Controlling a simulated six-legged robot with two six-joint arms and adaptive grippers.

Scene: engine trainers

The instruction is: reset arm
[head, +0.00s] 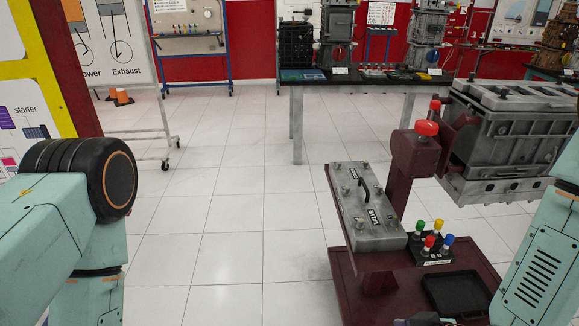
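My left arm (45,235) comes in at the lower left, with pale teal links and a black ribbed round joint; its gripper does not show. My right arm (545,255) shows as a teal link with a vent grille at the lower right edge; its gripper cannot be made out either. A small grey part at the bottom edge, right of centre, is cut off and cannot be identified. Neither visible arm part holds anything.
A dark red engine stand (395,300) is close on the right. It bears a grey cover plate (370,222), coloured knobs (432,242), a black tray (460,294) and a grey engine block (515,125). A workbench (365,82) stands behind. The centre-left floor is clear.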

